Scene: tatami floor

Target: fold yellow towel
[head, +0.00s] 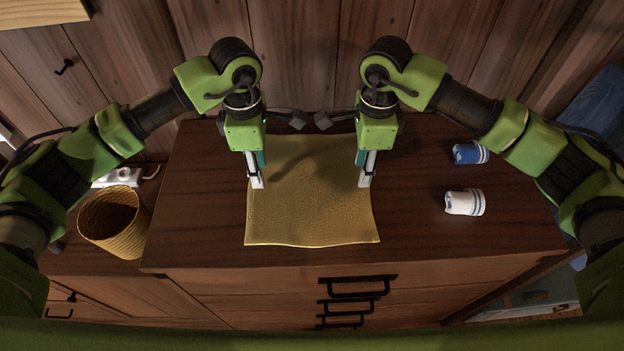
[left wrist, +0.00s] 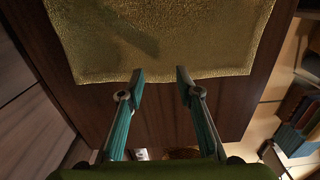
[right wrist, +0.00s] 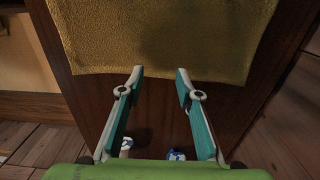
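The yellow towel (head: 311,215) lies spread flat on the wooden dresser top, its near edge slightly wavy. My left gripper (head: 257,184) is over the towel's left edge, and my right gripper (head: 365,182) is over its right edge. In the left wrist view the towel (left wrist: 165,50) lies ahead of the open, empty fingers (left wrist: 158,80). In the right wrist view the towel (right wrist: 155,45) is likewise ahead of the open, empty fingers (right wrist: 160,75). How high the fingertips are above the cloth is hard to tell.
A woven basket (head: 115,222) and a white power strip (head: 118,177) are at the left. The dresser top near the towel's front edge is clear.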

